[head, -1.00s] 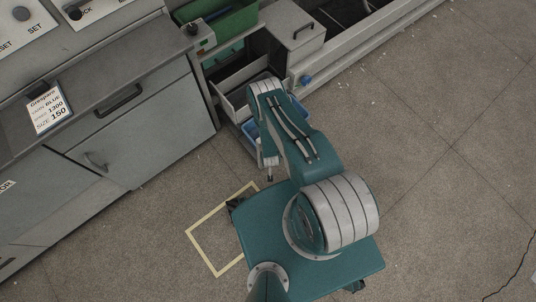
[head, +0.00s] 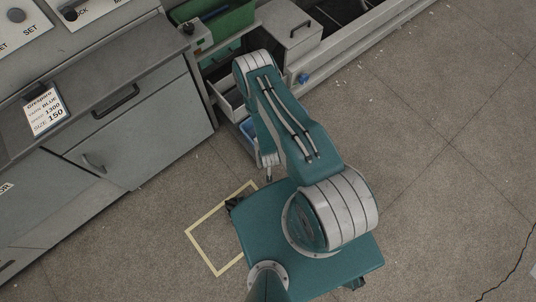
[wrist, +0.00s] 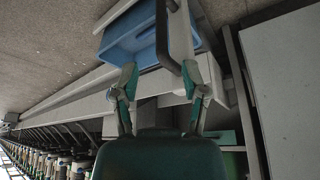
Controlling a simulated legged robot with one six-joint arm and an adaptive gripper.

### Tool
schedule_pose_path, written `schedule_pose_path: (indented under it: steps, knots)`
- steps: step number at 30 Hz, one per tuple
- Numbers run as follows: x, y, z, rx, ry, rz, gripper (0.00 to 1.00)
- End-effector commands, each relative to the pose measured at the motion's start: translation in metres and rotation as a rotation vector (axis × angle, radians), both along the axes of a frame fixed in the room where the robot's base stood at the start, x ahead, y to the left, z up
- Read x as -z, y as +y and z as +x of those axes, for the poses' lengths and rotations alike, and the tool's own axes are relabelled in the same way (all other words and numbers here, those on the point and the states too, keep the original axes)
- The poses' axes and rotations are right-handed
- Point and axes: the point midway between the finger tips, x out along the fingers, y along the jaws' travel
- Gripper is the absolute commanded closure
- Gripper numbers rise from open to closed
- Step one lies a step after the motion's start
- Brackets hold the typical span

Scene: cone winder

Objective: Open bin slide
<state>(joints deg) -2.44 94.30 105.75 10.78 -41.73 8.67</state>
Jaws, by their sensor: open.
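In the wrist view my gripper (wrist: 160,72) is open, with one finger on each side and a dark bar handle (wrist: 162,35) reaching between the fingertips. I see no clear contact. The handle runs along a pale slide front (wrist: 184,32). A blue bin (wrist: 135,38) sits behind it. In the head view the pale slide (head: 230,104) stands out from the machine below a green tray, and the blue bin (head: 247,129) shows beside my arm. My arm hides most of the slide, and the gripper cannot be made out clearly there.
A grey cabinet (head: 155,130) with a handle and a label card stands left. A green tray (head: 225,22) and a grey box (head: 291,32) are above the slide. A blue knob (head: 302,78) is on the rail.

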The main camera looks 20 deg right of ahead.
Motion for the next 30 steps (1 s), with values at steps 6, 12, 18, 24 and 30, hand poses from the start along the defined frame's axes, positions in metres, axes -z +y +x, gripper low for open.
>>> schedule_pose_path:
  steps: [6,12,18,24,30]
  knots:
    - [-0.021,0.002,-0.008,0.001,0.0,0.0,0.43]
    - [-0.024,0.003,-0.01,0.001,0.001,0.0,0.43]
    - [-0.024,0.003,-0.01,0.001,0.001,0.0,0.43]
    - [-0.024,0.003,-0.009,0.001,0.0,0.0,0.43]
    - [-0.061,0.007,0.029,-0.006,-0.015,0.014,0.43]
